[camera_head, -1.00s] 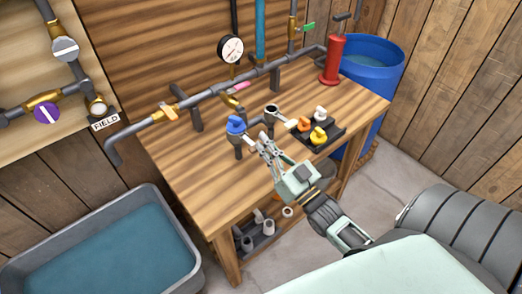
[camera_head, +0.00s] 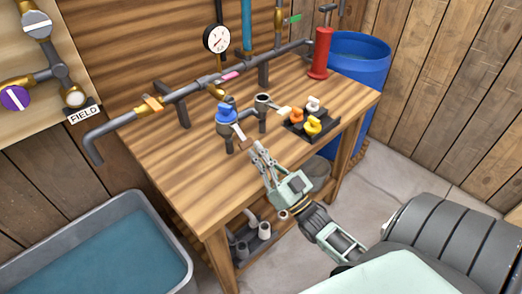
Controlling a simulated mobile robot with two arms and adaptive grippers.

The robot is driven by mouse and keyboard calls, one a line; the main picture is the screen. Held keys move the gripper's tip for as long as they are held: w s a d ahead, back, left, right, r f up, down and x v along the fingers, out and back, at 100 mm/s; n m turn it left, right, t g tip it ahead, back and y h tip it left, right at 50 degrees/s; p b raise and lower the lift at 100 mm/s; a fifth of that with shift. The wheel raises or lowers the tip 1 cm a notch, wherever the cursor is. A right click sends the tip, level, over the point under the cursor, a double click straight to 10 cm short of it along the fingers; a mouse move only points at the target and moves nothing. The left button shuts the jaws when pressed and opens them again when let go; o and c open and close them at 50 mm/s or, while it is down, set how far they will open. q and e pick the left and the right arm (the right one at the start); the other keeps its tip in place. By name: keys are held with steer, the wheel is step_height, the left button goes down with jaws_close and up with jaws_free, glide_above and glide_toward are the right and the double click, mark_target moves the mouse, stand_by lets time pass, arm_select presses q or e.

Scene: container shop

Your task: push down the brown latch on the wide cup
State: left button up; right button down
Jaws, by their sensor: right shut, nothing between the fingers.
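A grey cup with a blue plug (camera_head: 226,113) stands on the workbench. A latch with a pale arm and a brown end (camera_head: 241,139) sticks out from its side and slants down toward the front right. A second grey cup (camera_head: 262,102), open and without a plug, stands just right of it with a pale lever on its side. I cannot tell for sure which cup is the wider. My right gripper (camera_head: 258,151) is shut and empty, in front of the brown latch and apart from it in the picture. My left gripper is not in view.
A black tray (camera_head: 322,135) with orange, white and yellow plugs stands right of the cups. A grey pipe (camera_head: 205,84) runs behind them. A red cylinder (camera_head: 320,54) stands at the back right. The bench's left front (camera_head: 190,185) is clear.

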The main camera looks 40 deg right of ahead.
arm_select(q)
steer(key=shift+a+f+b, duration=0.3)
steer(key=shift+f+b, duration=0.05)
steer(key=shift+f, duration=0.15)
arm_select(e)
steer(key=shift+w+f, duration=0.4)
steer(key=shift+f, duration=0.35)
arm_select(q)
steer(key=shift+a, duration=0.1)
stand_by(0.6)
arm_select(e)
steer(key=shift+s+f, duration=0.15)
steer(key=v, duration=1.1)
steer(key=shift+s, duration=0.3)
